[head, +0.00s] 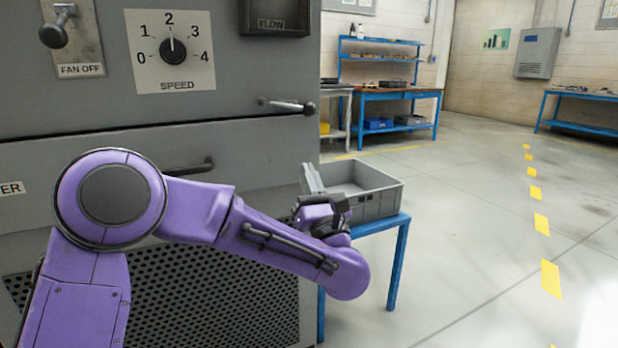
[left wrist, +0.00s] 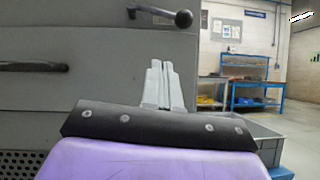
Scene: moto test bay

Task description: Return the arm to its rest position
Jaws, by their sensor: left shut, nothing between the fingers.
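My purple left arm (head: 210,215) reaches across the front of the grey cabinet from the left. Its gripper (head: 311,174) points up, in front of the left end of the grey crate in the picture. In the left wrist view its two pale fingers (left wrist: 162,84) stand upright and together, with nothing between them. The cabinet front and handles are behind them. My right gripper is in neither view.
The grey cabinet (head: 250,75) has a speed dial (head: 173,51) pointing at 2, a lever above a "FAN OFF" label, and protruding handles (head: 287,106). The grey crate (head: 375,204) sits on a blue-legged stand (head: 400,258). Open floor (head: 470,230) lies right. Blue workbenches (head: 397,96) stand behind.

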